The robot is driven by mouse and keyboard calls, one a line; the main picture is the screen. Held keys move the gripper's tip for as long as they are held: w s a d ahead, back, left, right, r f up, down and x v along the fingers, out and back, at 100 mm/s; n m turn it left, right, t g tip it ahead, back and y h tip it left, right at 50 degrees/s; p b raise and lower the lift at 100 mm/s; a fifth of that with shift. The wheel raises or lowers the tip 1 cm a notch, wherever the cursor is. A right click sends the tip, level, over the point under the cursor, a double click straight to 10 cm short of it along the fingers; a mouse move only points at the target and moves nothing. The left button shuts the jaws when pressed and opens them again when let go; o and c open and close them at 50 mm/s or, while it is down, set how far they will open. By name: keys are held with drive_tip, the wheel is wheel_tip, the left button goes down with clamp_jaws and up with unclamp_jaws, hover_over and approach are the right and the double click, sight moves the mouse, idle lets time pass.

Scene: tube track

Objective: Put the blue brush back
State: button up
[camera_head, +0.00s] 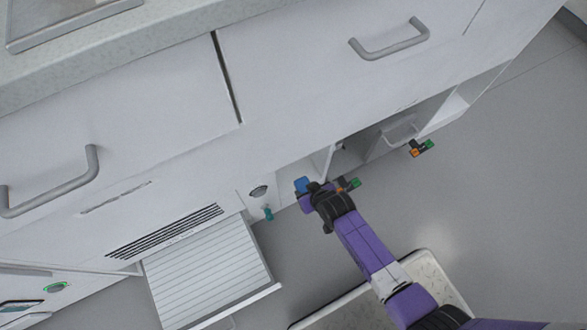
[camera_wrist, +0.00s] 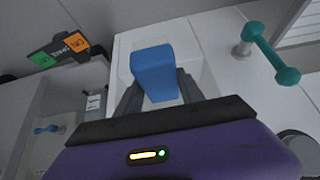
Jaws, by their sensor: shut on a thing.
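A blue block-shaped piece, which I take to be the blue brush (camera_wrist: 153,70), sits between the two dark fingers of my gripper (camera_wrist: 158,88) in the wrist view. My gripper is shut on it. Only its smooth blue end shows; any bristles are hidden. In the head view the blue brush (camera_head: 301,184) shows as a small blue patch at the end of my gripper (camera_head: 306,190), close to the front of the white cabinet (camera_head: 175,150). A pale recess (camera_wrist: 205,65) lies behind the brush in the wrist view. I cannot tell whether the brush touches it.
A teal handle (camera_wrist: 270,53) sticks out to the right of the brush; it also shows in the head view (camera_head: 268,213). An orange and green tag (camera_wrist: 58,50) juts out at left. A slatted white flap (camera_head: 205,270) stands open. Grey floor (camera_head: 500,200) at right is clear.

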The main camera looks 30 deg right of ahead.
drive_tip(key=w+b, duration=0.2)
drive_tip(key=w, duration=0.5)
drive_tip(key=w+b, duration=0.2)
drive_tip(key=w, duration=0.1)
drive_tip(key=shift+w+f, duration=0.3)
drive_tip(key=shift+f, duration=0.05)
drive_tip(key=shift+s+f+b, duration=0.15)
drive_tip(key=shift+f+b, duration=0.3)
drive_tip(key=shift+f, duration=0.05)
drive_tip(key=shift+r, duration=0.1)
drive_tip(key=shift+f, duration=0.25)
drive_tip(key=o, duration=1.3)
drive_tip(key=shift+r, duration=0.1)
